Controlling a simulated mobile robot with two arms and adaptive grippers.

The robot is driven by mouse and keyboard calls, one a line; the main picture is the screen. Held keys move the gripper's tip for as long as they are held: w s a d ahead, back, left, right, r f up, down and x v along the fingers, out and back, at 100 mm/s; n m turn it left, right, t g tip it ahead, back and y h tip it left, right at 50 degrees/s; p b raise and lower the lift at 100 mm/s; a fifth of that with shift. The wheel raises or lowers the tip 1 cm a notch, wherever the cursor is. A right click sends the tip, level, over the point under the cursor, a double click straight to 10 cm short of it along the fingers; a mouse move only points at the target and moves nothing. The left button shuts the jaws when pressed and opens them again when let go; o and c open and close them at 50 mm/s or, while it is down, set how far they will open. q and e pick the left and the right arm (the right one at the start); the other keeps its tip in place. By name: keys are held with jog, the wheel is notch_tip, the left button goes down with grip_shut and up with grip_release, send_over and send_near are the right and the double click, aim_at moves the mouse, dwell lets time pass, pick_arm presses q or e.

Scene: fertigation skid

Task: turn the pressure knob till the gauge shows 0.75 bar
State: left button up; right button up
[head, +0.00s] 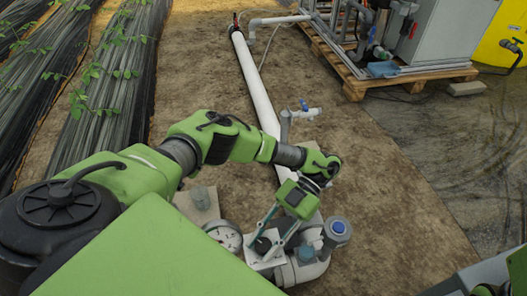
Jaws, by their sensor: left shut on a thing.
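The pressure gauge (224,236) has a round white face and sits low in the middle of the head view, left of my left gripper. Its needle and numbers are too small to read. The dark pressure knob (262,244) is just right of the gauge on a pale fitting. My left gripper (266,243) reaches down from the upper right, with its fingers closed around the knob. The fingers hide part of the knob.
A blue-capped grey fitting (338,228) stands close to the right of my left gripper. A long white pipe (256,88) runs back over the soil, with a blue-handled tap (304,106) beside it. A pallet (352,84) carries equipment at the back right. Bare soil lies to the right.

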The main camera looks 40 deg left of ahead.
pick_arm(q)
jog(key=shift+m+t+y, duration=0.3)
jog(key=shift+m+y, duration=0.9)
jog(key=shift+y, duration=0.2)
jog(key=o, duration=1.1)
jog(key=v, duration=0.7)
jog(key=shift+w, duration=0.25)
jog(key=shift+d+r, duration=0.1)
jog(key=shift+d, duration=0.05)
